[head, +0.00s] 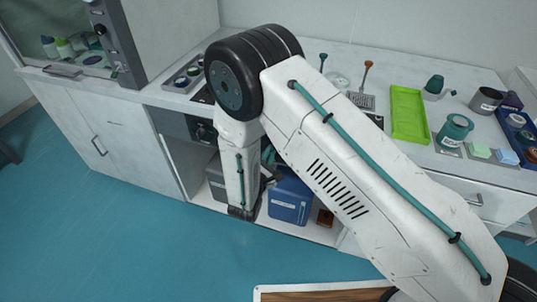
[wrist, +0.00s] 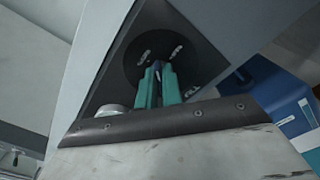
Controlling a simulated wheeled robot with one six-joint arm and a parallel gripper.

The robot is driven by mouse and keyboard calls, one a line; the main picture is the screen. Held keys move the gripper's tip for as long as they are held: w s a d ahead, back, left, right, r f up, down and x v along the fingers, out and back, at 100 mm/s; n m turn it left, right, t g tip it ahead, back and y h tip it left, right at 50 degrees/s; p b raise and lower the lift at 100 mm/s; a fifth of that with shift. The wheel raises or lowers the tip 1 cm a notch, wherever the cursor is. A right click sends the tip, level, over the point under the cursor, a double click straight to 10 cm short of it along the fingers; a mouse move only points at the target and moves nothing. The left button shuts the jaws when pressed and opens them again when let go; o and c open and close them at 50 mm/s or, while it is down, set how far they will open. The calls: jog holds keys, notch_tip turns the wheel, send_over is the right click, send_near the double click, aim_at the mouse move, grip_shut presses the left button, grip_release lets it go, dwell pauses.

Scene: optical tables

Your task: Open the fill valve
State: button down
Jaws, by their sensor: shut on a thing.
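The fill valve shows in the wrist view as a dark round plate (wrist: 138,52) with pale marks, set in a dark panel. A narrow dark blue handle (wrist: 157,66) stands out from its middle. My gripper (wrist: 158,74) has its two teal fingers closed on this handle, one on each side. The fingers hide most of the handle, so I cannot tell how far it is turned. In the head view my arm hides the gripper and the valve grip. A dark panel (head: 173,124) shows there under the counter, left of my arm.
A blue container (head: 290,198) stands on the low shelf right of my wrist; it also shows in the wrist view (wrist: 275,100). A grey box (head: 215,180) stands left of it. A pale round part (wrist: 111,110) lies close left of my fingers.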

jog(key=shift+f+m, duration=0.15)
jog(key=shift+m, duration=4.85)
jog(key=c, duration=1.6)
grip_release()
jog(key=shift+o, duration=0.2)
jog(key=v, duration=0.8)
